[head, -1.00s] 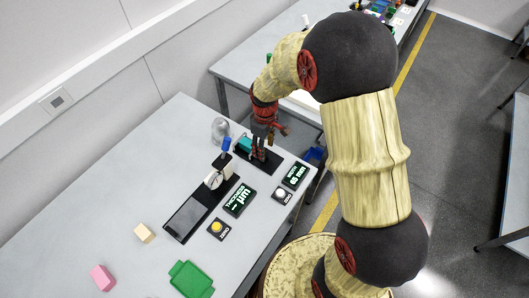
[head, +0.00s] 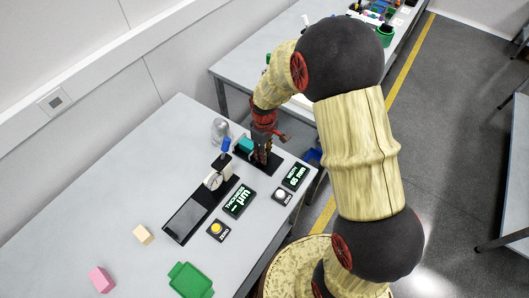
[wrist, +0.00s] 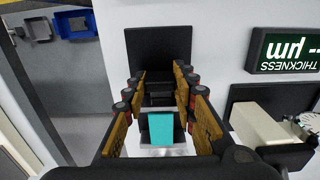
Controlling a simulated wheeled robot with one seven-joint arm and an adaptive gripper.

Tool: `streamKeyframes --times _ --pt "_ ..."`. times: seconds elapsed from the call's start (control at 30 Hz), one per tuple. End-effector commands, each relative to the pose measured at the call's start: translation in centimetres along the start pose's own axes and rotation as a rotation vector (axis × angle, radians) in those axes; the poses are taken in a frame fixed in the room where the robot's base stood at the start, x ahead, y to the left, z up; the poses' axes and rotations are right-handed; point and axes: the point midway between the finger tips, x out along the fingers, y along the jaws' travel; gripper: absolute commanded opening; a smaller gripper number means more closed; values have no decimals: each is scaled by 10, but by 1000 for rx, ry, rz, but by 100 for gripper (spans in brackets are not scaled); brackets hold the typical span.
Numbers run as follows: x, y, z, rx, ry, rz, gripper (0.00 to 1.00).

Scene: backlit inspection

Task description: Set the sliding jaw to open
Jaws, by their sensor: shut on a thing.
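The width gauge has a black base (wrist: 160,47) and a black sliding jaw (wrist: 158,88), seen best in the wrist view. A teal block (wrist: 167,135) sits in the gauge, near the bottom of the wrist view; it also shows in the head view (head: 245,145). My gripper (wrist: 159,78) points down over the gauge, its fingers on either side of the black jaw and shut on it. In the head view my gripper (head: 263,158) stands at the gauge and hides much of it.
The width display (head: 294,177) shows green digits, with a white button (head: 281,195) beside it. A thickness display (head: 238,200), dial gauge (head: 214,180), yellow button (head: 216,229) and green tray (head: 190,280) share the table. Blue bins (wrist: 72,25) lie beyond its edge.

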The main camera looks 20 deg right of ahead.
Motion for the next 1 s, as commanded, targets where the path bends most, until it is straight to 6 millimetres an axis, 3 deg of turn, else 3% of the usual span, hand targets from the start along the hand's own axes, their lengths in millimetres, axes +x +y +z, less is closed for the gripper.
streamKeyframes --times 0.4,0.8,1.0 --pt "0 0 0 0 0 0 0" --pt "0 0 2 0 0 0 0" --pt "-1 0 27 3 -2 -1 0"
